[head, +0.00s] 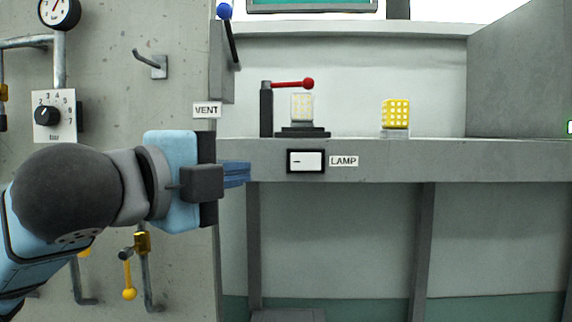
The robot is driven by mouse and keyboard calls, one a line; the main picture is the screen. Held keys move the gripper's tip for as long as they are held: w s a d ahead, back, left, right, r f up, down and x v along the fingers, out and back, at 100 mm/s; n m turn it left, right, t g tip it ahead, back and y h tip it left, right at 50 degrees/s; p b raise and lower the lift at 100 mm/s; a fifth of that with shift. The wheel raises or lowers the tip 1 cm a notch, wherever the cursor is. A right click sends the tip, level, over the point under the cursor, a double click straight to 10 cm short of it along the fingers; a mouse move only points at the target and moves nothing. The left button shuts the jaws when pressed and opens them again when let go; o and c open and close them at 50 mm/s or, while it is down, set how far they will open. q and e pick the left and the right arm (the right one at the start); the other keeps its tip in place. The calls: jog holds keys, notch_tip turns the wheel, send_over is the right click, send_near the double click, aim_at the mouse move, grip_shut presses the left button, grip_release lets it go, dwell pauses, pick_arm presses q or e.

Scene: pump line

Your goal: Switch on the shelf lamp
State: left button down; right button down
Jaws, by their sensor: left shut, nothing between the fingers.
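The lamp switch (306,161) is a white rocker in a black frame on the front edge of the grey shelf. A label reading LAMP (344,161) is just to its right. My left gripper (247,174) comes in from the left, with its blue fingers shut and empty. The fingertips point right toward the switch and appear apart from it, left of it and slightly lower in the picture. A pale gridded block (302,107) stands on a dark base on the shelf. I cannot tell which thing is the shelf lamp. My right gripper is not in view.
On the shelf (440,147) are a red-knobbed lever (293,84) on a black post and a yellow gridded block (395,114). A blue-knobbed vent lever (226,25), a dial (47,115), a gauge (59,12) and pipes are on the left wall panel.

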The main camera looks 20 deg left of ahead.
pick_arm(q)
jog(key=p, duration=0.7)
send_near(298, 161)
jog(key=s+d, duration=0.2)
jog(key=x, duration=0.2)
jog(key=a+p+x, duration=0.1)
jog(key=x, duration=0.4)
jog(key=shift+w+a+r+p, duration=0.1)
jog(key=shift+w+a+p, duration=0.1)
jog(key=shift+w+p, duration=0.15)
jog(key=shift+w+a, duration=0.4)
jog(key=shift+a, duration=0.05)
jog(key=shift+d, duration=0.15)
